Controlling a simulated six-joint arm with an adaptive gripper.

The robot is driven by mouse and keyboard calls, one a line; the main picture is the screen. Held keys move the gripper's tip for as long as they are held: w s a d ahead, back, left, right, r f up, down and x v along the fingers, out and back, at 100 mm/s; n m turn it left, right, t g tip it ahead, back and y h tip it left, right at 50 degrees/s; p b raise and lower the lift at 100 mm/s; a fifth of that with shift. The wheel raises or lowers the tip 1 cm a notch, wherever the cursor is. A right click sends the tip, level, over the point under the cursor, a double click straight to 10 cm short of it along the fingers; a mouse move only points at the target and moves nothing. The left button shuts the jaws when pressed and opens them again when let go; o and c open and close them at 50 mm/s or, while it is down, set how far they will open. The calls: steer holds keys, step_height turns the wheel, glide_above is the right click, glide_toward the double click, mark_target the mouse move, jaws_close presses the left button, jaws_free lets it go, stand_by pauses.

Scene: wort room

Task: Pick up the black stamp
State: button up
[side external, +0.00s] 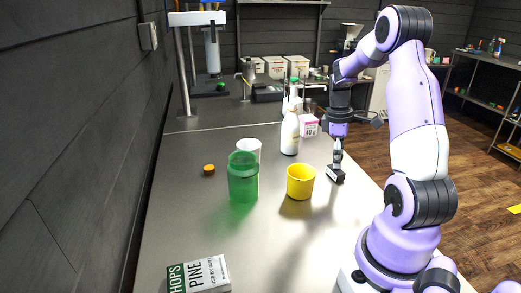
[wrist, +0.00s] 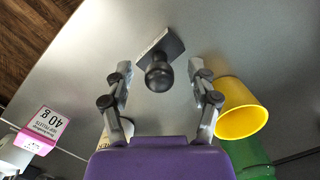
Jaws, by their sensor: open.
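The black stamp (wrist: 160,72) has a round knob handle and a flat rectangular base. In the wrist view it stands on the metal table between and just beyond my open fingertips. In the side view the stamp (side external: 335,174) shows near the table's right edge, directly under my gripper (side external: 337,158). My gripper points down over it, and its two fingers (wrist: 158,82) are spread on either side of the knob in the wrist view. I cannot tell whether a finger touches it. In the side view the fingers partly hide the knob.
A yellow cup (side external: 300,181) stands close left of the stamp. A green jar (side external: 243,177), a white cup (side external: 249,148), a white bottle (side external: 290,132) and a pink-white box (side external: 309,125) stand nearby. An orange cap (side external: 209,169) and a hops box (side external: 199,275) lie left. The front table is clear.

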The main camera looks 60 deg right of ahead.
steer(key=shift+c, duration=0.4)
jaws_close()
steer(key=shift+r, duration=0.15)
